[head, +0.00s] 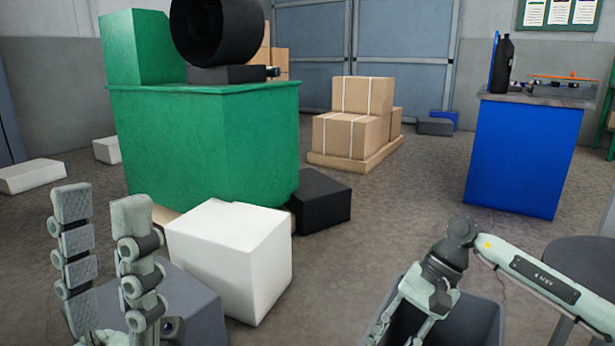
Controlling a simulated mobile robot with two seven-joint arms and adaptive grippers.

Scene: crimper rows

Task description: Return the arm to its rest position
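My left gripper (102,205) stands at the lower left with its fingers pointing up. Its two fingers are apart and nothing shows between them. My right gripper (404,305) is at the lower right, pointing down over a dark grey open bin (478,318). Its fingertips run to the bottom edge of the picture, so whether it is open or shut is not clear. My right arm comes in from the right behind it.
A white box (232,258) and a grey box (190,300) stand close by the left gripper. Behind are a green machine (205,140), a black box (320,200) and cartons on a pallet (350,135). A blue workbench (522,155) stands at right. The middle floor is clear.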

